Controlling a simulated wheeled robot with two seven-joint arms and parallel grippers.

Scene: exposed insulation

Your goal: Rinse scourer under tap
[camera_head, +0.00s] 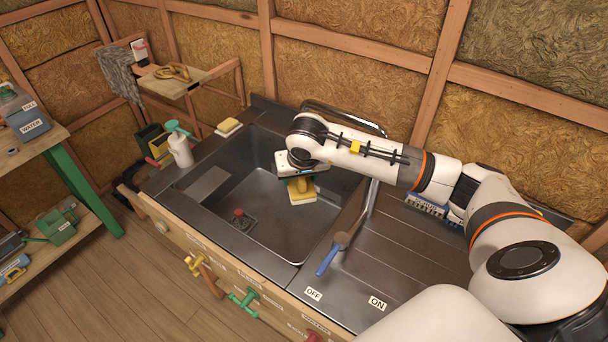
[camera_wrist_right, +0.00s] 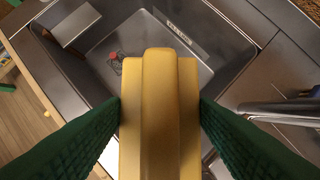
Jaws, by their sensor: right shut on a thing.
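My right gripper (camera_head: 301,183) is over the sink (camera_head: 245,192), shut on a yellow scourer (camera_head: 303,194) with a pale underside. In the right wrist view the scourer (camera_wrist_right: 160,115) sits between the two green fingers of the gripper (camera_wrist_right: 160,105). The metal tap pipe (camera_head: 345,114) rises behind my right arm, which hides part of it. It also shows at the right of the wrist view (camera_wrist_right: 285,108). The tap lever with a blue handle (camera_head: 327,262) points toward the OFF label (camera_head: 314,294). No water shows. My left gripper is out of view.
A second yellow and white sponge (camera_head: 228,127) lies on the sink's back left rim. A spray bottle (camera_head: 180,147) stands left of the sink. The ON label (camera_head: 377,303) is on the drainboard. A red plug-like thing (camera_head: 239,217) is in the basin, which is otherwise clear.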

